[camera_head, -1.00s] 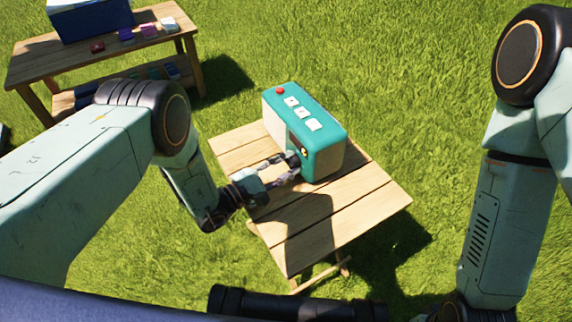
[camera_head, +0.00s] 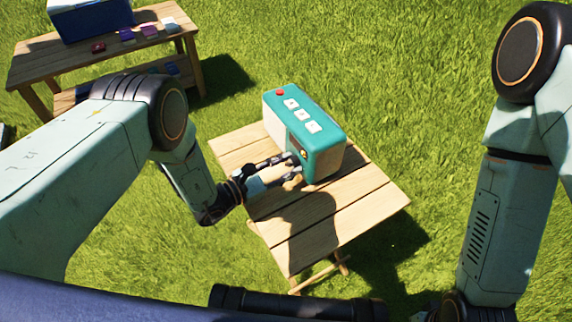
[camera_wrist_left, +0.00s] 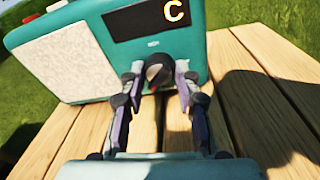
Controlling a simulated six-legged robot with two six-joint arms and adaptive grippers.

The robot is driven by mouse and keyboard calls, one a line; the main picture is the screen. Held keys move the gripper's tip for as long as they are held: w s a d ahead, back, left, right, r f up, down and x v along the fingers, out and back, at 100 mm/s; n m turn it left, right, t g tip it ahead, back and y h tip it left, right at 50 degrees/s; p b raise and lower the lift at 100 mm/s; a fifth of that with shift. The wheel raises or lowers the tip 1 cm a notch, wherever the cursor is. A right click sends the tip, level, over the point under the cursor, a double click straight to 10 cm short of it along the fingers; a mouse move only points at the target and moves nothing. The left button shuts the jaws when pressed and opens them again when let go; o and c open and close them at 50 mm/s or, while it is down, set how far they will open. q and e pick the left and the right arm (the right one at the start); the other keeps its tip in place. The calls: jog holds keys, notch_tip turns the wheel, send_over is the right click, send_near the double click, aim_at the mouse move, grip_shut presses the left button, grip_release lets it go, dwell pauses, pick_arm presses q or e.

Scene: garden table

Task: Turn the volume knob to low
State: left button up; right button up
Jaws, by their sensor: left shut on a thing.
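A teal radio (camera_head: 322,165) with a pale speaker grille stands upright on the small wooden table. Its dark display (camera_wrist_left: 150,20) shows a yellow "C" in the left wrist view. The grey volume knob (camera_wrist_left: 158,72) sits on the front face below the display. My left gripper (camera_head: 298,167) reaches the radio's front from the left. In the left wrist view its fingertips (camera_wrist_left: 156,88) stand on both sides of the knob, shut on it. The knob's pointer is too small to read surely. My right arm shows at the right, but its gripper is out of view.
The small slatted table (camera_head: 350,215) has bare room in front of the radio. The radio's top carries a red button (camera_head: 280,92) and several white buttons. A larger wooden table (camera_head: 75,58) with a blue box (camera_head: 90,20) and small items stands at the back left on grass.

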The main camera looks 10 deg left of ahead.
pick_arm(q)
jog(key=n, duration=0.3)
jog(key=shift+g, duration=0.3)
jog(key=n, duration=0.3)
jog(key=shift+w+n+g+b, duration=0.1)
jog(key=shift+n+g+b, duration=0.2)
jog(key=shift+b, duration=0.05)
jog(key=n+b, duration=0.1)
jog(key=n, duration=0.2)
jog(key=shift+a+h, duration=0.1)
jog(key=shift+h, duration=0.3)
jog(key=n+b, duration=0.1)
jog(key=n, duration=0.2)
jog(key=shift+w+n+g, duration=0.1)
jog(key=shift+n+g, duration=0.2)
jog(key=shift+g, duration=0.1)
jog(key=n+h+b, duration=0.1)
jog(key=n+b, duration=0.2)
jog(key=n, duration=0.2)
jog(key=shift+a+n, duration=0.1)
jog(key=shift+n, duration=0.3)
jog(key=n+b, duration=0.2)
jog(key=n, duration=0.3)
jog(key=shift+w+h, duration=0.1)
jog(key=shift+h, duration=0.3)
jog(key=o, duration=1.1)
